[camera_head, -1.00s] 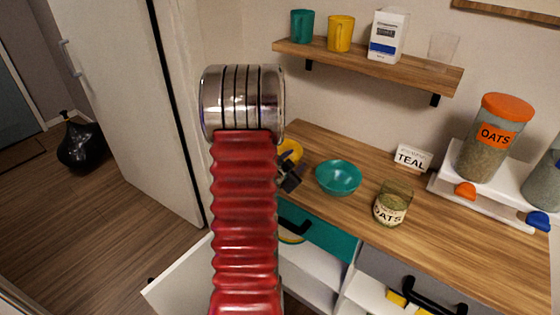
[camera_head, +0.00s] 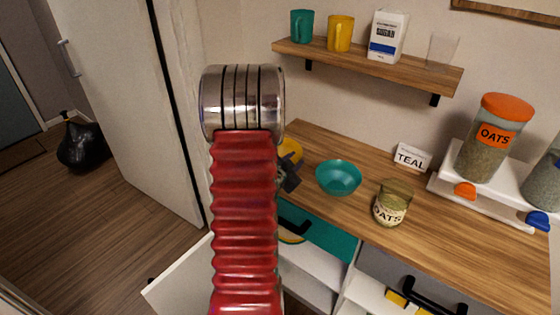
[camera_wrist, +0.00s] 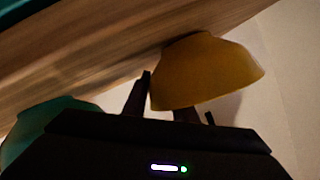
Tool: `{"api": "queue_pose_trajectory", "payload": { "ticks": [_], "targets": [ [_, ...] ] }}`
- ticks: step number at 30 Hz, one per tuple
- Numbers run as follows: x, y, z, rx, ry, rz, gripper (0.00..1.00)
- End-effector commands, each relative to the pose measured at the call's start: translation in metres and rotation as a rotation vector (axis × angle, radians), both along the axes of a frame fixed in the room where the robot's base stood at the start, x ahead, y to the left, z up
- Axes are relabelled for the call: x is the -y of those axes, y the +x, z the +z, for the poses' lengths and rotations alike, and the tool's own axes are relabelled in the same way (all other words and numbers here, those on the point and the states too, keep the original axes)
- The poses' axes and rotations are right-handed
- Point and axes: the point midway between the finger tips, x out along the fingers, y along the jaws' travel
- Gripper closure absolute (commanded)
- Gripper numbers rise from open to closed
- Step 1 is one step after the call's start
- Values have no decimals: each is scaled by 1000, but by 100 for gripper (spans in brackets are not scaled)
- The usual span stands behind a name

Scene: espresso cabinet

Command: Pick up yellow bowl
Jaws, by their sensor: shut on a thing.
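The yellow bowl (camera_head: 290,150) is at the left end of the wooden counter, mostly hidden behind my red arm in the head view. In the wrist view the yellow bowl (camera_wrist: 205,72) is large and sits between the dark fingers, one inside or behind its wall. My gripper (camera_head: 288,177) is shut on the bowl's near side; it also shows in the wrist view (camera_wrist: 165,102). I cannot tell whether the bowl is clear of the counter.
A teal bowl (camera_head: 338,178) stands just right of my gripper. An oats jar (camera_head: 391,203), a TEAL sign (camera_head: 411,157) and a white rack (camera_head: 440,185) are further right. A shelf (camera_head: 370,65) with cups hangs above. A drawer below has a teal front (camera_head: 325,236).

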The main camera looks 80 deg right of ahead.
Motion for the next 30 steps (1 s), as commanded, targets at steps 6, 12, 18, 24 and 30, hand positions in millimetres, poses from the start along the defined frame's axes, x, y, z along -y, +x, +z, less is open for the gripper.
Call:
{"api": "queue_pose_trajectory", "payload": {
  "ticks": [6, 12, 18, 24, 30],
  "targets": [
    [0, 0, -1, 1, 2, 1, 100],
    [0, 1, 0, 0, 2, 1, 100],
    [0, 0, 8, 1, -1, 0, 100],
    [0, 1, 30, 2, -4, 1, 100],
    [0, 0, 61, 1, -4, 0, 100]
  ]
}}
